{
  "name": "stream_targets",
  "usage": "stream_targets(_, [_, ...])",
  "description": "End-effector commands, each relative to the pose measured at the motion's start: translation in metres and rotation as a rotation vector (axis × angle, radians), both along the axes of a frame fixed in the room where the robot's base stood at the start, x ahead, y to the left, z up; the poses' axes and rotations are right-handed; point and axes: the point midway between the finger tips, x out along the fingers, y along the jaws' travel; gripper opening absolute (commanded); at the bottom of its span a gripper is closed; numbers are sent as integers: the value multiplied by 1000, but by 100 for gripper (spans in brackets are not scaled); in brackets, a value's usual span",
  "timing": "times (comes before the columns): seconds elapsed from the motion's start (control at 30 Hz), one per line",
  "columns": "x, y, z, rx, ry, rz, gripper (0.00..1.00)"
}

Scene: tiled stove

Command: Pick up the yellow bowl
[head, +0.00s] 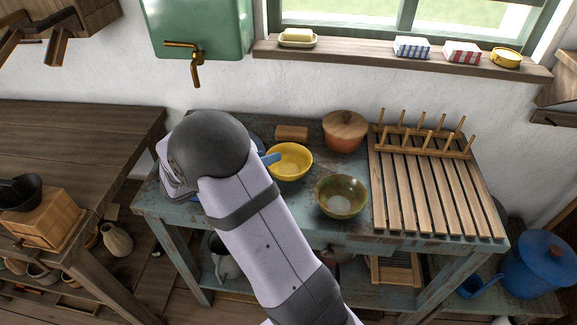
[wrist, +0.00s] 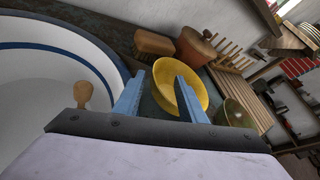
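The yellow bowl (head: 291,163) stands upright on the worn blue table, just right of my arm's end. It also shows in the wrist view (wrist: 197,70), ahead of my gripper (wrist: 159,76). The two blue fingers are spread apart. The right fingertip overlaps the bowl's interior in the picture, and the left fingertip is left of its rim; I cannot tell whether either touches. In the head view, one blue fingertip (head: 271,158) shows at the bowl's left edge; the rest of the gripper is hidden by my arm.
A green-brown bowl (head: 341,196) stands right of the yellow bowl. A lidded orange pot (head: 345,138) and a wooden brush (head: 292,133) are behind it. A slatted rack (head: 430,205) fills the table's right. A white basin with a blue rim (wrist: 45,85) lies left of my gripper.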

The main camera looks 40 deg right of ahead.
Motion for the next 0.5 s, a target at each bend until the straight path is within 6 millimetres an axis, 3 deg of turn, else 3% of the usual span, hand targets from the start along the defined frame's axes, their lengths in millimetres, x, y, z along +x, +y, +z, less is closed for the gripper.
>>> stream_targets(0.3, [3,-34,-16,-1,1,-3,37])
stream_targets(0.5, [5,-44,-20,0,1,-1,37])
